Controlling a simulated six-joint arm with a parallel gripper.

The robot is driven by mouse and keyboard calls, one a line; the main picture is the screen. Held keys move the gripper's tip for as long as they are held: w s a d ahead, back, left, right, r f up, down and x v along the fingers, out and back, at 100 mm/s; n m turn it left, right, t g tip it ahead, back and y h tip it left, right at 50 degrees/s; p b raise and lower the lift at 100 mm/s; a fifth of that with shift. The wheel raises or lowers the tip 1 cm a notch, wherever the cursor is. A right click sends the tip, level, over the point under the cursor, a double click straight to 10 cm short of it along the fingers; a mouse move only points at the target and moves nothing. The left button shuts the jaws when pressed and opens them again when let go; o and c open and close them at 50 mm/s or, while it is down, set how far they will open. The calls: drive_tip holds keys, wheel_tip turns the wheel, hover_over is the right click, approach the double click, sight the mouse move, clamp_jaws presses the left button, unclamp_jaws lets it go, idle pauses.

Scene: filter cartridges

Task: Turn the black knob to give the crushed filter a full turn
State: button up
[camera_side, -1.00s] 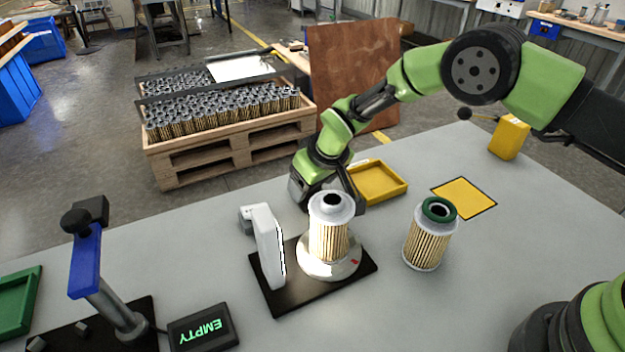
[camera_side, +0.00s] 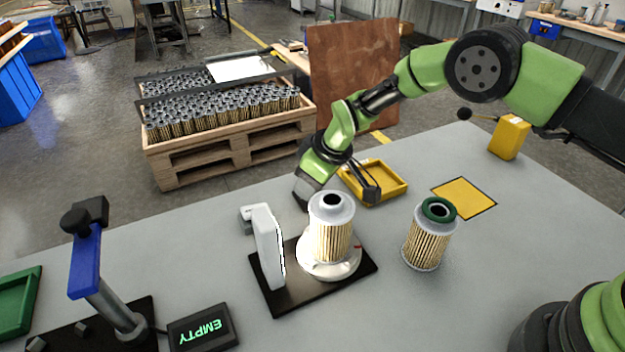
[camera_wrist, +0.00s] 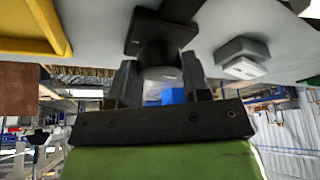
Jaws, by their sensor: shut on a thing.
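A pleated filter (camera_side: 331,240) with a grey metal cap stands upright on a round white turntable (camera_side: 314,269), on a black base plate (camera_side: 283,301). A small red mark (camera_side: 386,247) shows at the turntable's right edge. My gripper (camera_wrist: 160,68) is shut on the black knob (camera_wrist: 158,53), with one finger on each side. A second filter (camera_side: 427,247) with a green top ring stands apart to the right. I cannot make out crushing on either one.
A white upright panel (camera_side: 270,247) stands just left of the turntable. A yellow tray (camera_side: 386,198) lies behind it. A display reading EMPTY (camera_side: 203,328) and a blue-handled stand (camera_side: 85,262) are at the front left. A yellow square (camera_side: 463,198) lies clear at right.

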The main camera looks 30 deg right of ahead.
drive_tip(key=shift+n+y, duration=0.4)
drive_tip(key=shift+n, duration=0.8)
drive_tip(key=o, duration=0.9)
drive_tip(key=v, duration=1)
drive_tip(key=shift+w, duration=0.2)
drive_tip(key=shift+r, duration=0.1)
